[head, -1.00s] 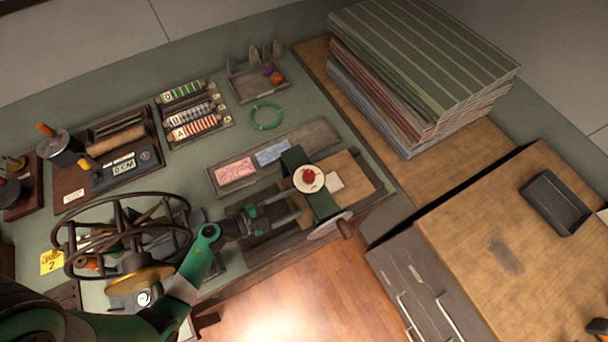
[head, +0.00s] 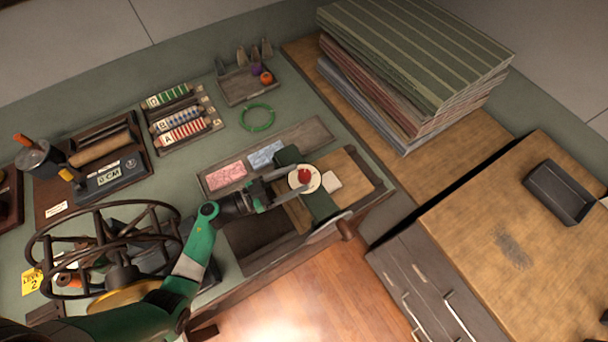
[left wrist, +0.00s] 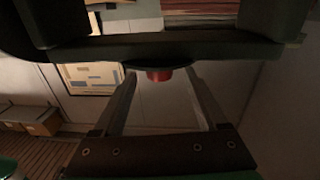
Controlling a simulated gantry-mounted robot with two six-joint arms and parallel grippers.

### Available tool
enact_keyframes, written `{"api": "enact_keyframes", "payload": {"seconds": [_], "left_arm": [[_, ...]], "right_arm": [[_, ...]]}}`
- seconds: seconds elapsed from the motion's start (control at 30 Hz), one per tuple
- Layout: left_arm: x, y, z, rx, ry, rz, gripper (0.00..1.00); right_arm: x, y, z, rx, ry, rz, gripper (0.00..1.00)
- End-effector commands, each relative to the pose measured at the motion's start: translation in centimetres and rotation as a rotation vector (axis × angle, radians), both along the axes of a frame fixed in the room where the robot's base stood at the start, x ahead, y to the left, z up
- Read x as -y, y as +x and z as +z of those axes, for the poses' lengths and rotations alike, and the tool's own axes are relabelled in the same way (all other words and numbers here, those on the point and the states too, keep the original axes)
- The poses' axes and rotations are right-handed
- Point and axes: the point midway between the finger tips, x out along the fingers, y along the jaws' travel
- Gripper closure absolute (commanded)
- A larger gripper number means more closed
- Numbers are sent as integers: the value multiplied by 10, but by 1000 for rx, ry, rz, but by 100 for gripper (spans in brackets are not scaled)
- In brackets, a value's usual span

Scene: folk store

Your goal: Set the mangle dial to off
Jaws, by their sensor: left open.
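The mangle dial is a round white plate with a red knob (head: 305,176) on the dark green mangle frame (head: 320,205). My left gripper (head: 297,181) reaches in from the left, open, with its two fingers at the dial, one to each side of the knob. In the left wrist view the red knob (left wrist: 159,75) shows between the far ends of the open fingers, with visible gaps to both. I cannot make out the dial's markings or its setting. My right gripper is not in view.
A hand wheel (head: 344,225) is on the mangle's near side. A tray with pink and blue cloths (head: 227,173) lies behind. A dark spoked wheel (head: 105,250) stands at left, near my arm. Stacked striped boards (head: 415,50) fill the back right.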

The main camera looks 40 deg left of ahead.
Motion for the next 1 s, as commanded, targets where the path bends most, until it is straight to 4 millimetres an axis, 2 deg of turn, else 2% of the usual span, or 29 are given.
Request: {"api": "enact_keyframes", "payload": {"seconds": [0.1, 0.2, 0.5, 0.57, 0.9, 0.93, 1.0], "left_arm": [[9, 20, -2, 1, 1, -3, 25], [12, 29, -1, 0, 1, -1, 25], [14, 33, 0, -1, 0, 0, 25], [14, 32, 0, -1, 0, 0, 34], [14, 32, 0, -1, 0, 0, 95], [14, 32, 0, -1, 0, 0, 100], [14, 32, 0, -1, 0, 0, 100]], "right_arm": [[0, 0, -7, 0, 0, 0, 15], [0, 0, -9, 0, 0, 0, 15], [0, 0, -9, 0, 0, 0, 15], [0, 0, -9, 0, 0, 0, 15], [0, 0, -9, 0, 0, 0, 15], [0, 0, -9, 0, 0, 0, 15], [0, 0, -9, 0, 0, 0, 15]]}}
